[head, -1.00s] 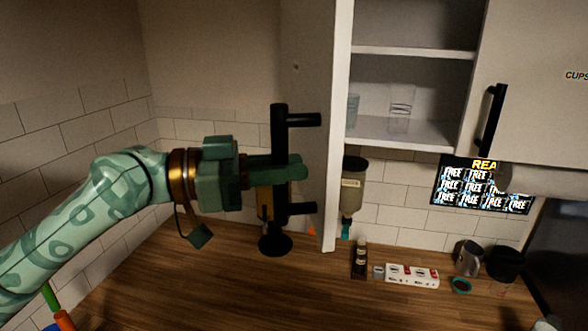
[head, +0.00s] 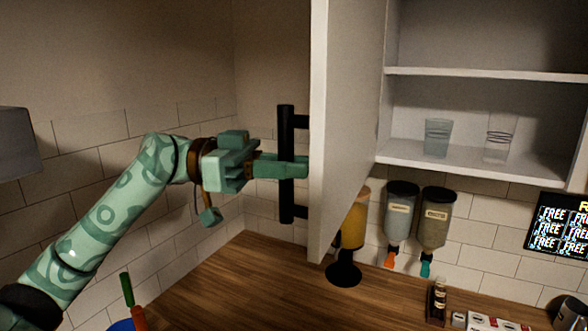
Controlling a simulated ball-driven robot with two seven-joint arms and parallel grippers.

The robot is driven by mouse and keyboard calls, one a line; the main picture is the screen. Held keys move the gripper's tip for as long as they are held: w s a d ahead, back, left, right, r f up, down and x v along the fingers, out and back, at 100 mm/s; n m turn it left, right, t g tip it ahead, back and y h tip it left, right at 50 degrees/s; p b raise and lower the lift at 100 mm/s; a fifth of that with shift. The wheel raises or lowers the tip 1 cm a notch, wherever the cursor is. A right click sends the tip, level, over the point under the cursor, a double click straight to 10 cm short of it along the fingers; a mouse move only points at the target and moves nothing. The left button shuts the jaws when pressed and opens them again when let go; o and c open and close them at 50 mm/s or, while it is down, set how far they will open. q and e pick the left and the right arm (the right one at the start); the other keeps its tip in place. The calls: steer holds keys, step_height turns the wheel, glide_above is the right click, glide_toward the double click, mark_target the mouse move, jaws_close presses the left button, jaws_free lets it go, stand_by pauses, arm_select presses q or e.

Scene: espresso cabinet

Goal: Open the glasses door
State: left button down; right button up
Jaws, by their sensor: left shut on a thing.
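The glasses door (head: 347,110) is a white cabinet door swung well open, seen at a steep angle. Its black vertical bar handle (head: 285,130) is on the left face. My left gripper (head: 285,168) is shut on this handle around its middle. The open cabinet (head: 392,158) shows its shelves, with two clear glasses, one (head: 437,138) and another (head: 499,140), on the lower shelf. My right gripper is not in view.
Below the cabinet hang several dispensers, such as a grey one (head: 399,215). A black-based yellow dispenser (head: 354,225) is partly behind the door. The wooden counter (head: 250,285) is clear at its left middle. A menu screen (head: 560,228) is at right.

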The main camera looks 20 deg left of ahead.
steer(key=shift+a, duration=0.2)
arm_select(q)
steer(key=c, duration=1.3)
jaws_free()
steer(key=shift+s, duration=0.1)
steer(key=shift+c, duration=0.2)
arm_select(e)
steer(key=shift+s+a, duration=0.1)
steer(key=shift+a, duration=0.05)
